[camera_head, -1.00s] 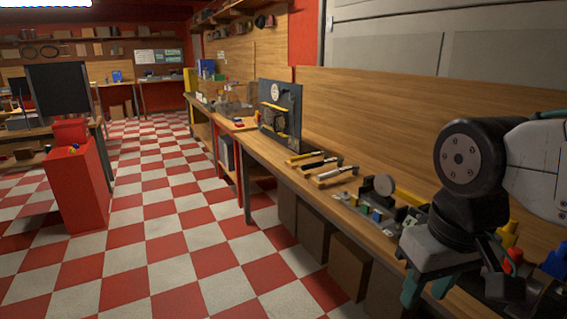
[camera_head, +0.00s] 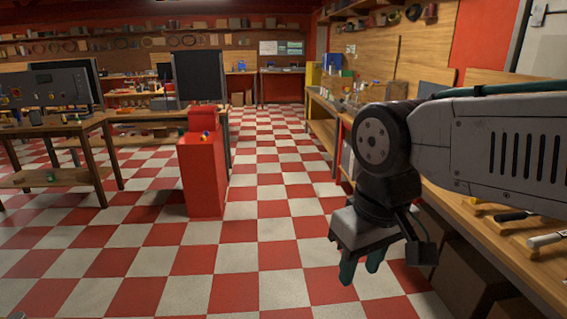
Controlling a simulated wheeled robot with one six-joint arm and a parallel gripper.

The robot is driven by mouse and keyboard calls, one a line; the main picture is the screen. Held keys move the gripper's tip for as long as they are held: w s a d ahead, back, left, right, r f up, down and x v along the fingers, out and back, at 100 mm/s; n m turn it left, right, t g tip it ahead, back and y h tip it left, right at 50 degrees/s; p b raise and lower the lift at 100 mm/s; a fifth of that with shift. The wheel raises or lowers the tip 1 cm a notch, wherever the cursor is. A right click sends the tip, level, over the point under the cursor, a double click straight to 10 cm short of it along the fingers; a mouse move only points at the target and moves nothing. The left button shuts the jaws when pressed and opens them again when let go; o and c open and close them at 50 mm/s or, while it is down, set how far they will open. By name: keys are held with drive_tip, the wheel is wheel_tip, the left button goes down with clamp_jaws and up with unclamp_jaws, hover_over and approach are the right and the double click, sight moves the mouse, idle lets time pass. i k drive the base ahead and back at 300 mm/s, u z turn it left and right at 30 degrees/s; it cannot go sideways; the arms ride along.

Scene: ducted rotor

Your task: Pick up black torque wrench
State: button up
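A black-handled tool (camera_head: 512,216) lies on the wooden workbench at the right edge. It is partly cut off by my arm, and I cannot tell for sure that it is the black torque wrench. A white-handled tool (camera_head: 546,240) lies nearer on the same bench. My gripper (camera_head: 361,274) hangs pointing down over the checkered floor, left of the bench and apart from the tools. Its two teal fingers stand apart with nothing visible between them.
The right workbench (camera_head: 465,219) runs along the wall, with boxes (camera_head: 466,268) beneath it. A red cabinet (camera_head: 203,176) stands on the floor left of centre. A wooden table (camera_head: 88,128) with equipment is at the left. The checkered floor (camera_head: 281,216) between is clear.

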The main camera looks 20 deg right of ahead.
sight(498, 218)
drive_tip(key=z, duration=0.1)
drive_tip(key=i, duration=1.55)
drive_tip(key=z, duration=1.2)
drive_tip(key=i, duration=0.95)
drive_tip(key=z, duration=1.15)
drive_tip(key=i, duration=0.25)
drive_tip(key=z, duration=0.15)
